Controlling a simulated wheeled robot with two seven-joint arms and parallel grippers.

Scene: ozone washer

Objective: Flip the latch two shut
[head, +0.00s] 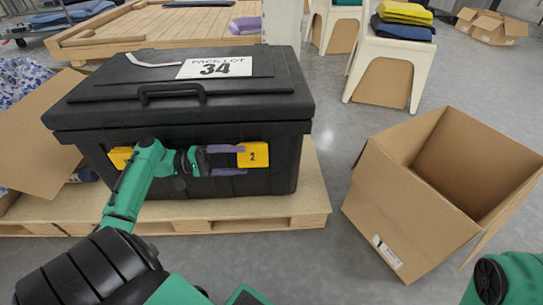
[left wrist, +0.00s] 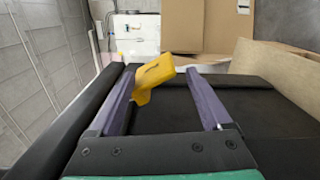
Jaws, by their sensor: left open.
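Latch two (head: 253,155) is a yellow plate marked "2" on the right part of the front of the black box (head: 272,182), just below the lid (head: 270,98). In the left wrist view the latch (left wrist: 154,73) stands out from the box wall at a tilt, nearer the left finger. My left gripper (head: 243,160) is open, its purple fingers pointing right along the box front, with their tips at the latch's left edge. In the left wrist view the gripper (left wrist: 161,70) has the latch between its fingertips; whether a finger touches it I cannot tell. My right gripper is out of view.
Another yellow latch (head: 120,157) is partly behind my left arm. The box stands on a wooden pallet (head: 270,207). An open cardboard box (head: 405,215) stands on the floor at right, with a bare floor gap between. A lid handle (head: 172,90) juts forward.

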